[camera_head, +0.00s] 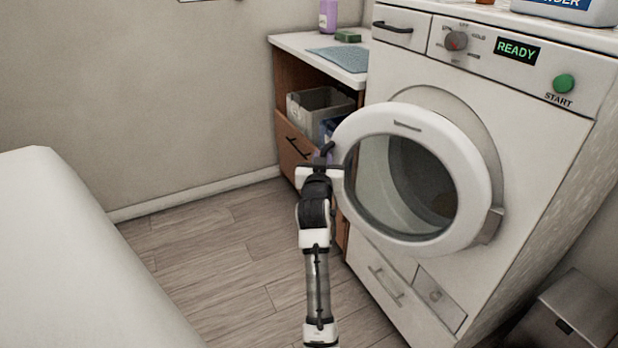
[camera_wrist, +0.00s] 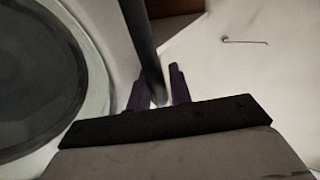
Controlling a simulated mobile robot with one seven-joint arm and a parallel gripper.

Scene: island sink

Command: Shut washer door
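The washer (camera_head: 540,130) is white, and its round door (camera_head: 472,185) stands ajar, with the hinge (camera_head: 489,226) at its right and the left side swung out. The glass shows the dark drum behind. My gripper (camera_head: 325,160) is at the door's left edge, beside a dark curved bar (camera_head: 328,148) that looks like the door handle. In the wrist view, my gripper's two fingers (camera_wrist: 157,92) are apart, with the dark bar (camera_wrist: 143,38) reaching down between them. Whether they touch it I cannot tell. The door's rim and glass (camera_wrist: 40,75) show at left.
A low wooden cabinet (camera_head: 290,145) with a white top and a grey bin (camera_head: 318,106) stands left of the washer. A white rounded surface (camera_head: 70,260) is at far left. A grey box (camera_head: 575,312) sits at lower right. Wooden floor (camera_head: 220,260) is clear in between.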

